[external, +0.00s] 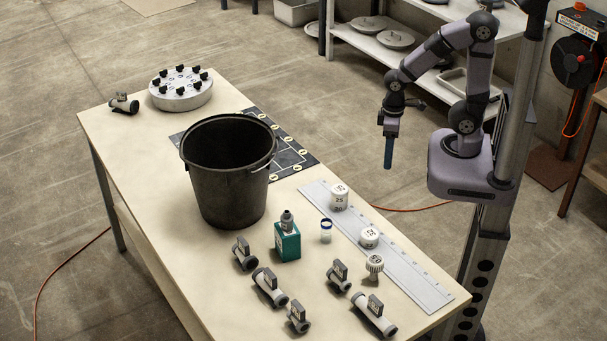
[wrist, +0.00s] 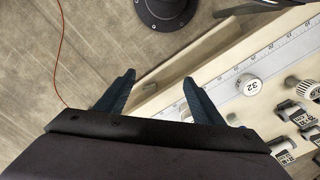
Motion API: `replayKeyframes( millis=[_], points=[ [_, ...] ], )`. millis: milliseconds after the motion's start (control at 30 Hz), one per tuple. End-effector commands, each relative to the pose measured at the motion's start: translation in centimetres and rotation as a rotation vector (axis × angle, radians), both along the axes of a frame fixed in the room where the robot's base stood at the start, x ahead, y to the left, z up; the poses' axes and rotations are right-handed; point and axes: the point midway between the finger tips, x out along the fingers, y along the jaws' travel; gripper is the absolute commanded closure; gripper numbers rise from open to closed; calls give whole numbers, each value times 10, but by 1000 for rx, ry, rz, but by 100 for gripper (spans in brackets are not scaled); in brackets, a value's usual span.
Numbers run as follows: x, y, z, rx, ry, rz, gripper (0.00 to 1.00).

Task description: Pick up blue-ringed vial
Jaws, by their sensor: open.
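The blue-ringed vial (external: 326,233) is a small white and clear cylinder with a blue ring near its top. It stands upright on the table in the external view, between the teal box and the ruler. My gripper (external: 388,166) hangs pointing down beyond the table's right edge, well above and to the right of the vial. In the wrist view my gripper (wrist: 159,77) is open, with nothing between its two dark blue fingers. I cannot make out the vial clearly there; a small blue patch shows beside the right finger.
A tall black bucket (external: 227,205) stands left of the vial. A teal box (external: 287,245) is close beside it. White knobs (external: 339,197) sit along the ruler (external: 405,268), and several pipe fittings (external: 269,287) lie nearer the front.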

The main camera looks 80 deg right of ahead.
Motion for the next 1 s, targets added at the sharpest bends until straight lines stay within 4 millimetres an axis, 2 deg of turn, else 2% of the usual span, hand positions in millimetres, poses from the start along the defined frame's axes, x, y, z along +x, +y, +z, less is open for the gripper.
replayKeyframes(
  millis=[33,67,467,567,833,1000],
  points=[
    [0,0,0,0,0,0,45],
    [0,0,0,0,0,0,52],
    [1,0,4,0,-2,0,52],
    [1,0,12,0,-4,0,52],
    [1,0,51,0,-6,0,52],
    [1,2,46,-68,51,167,52]
  ],
)
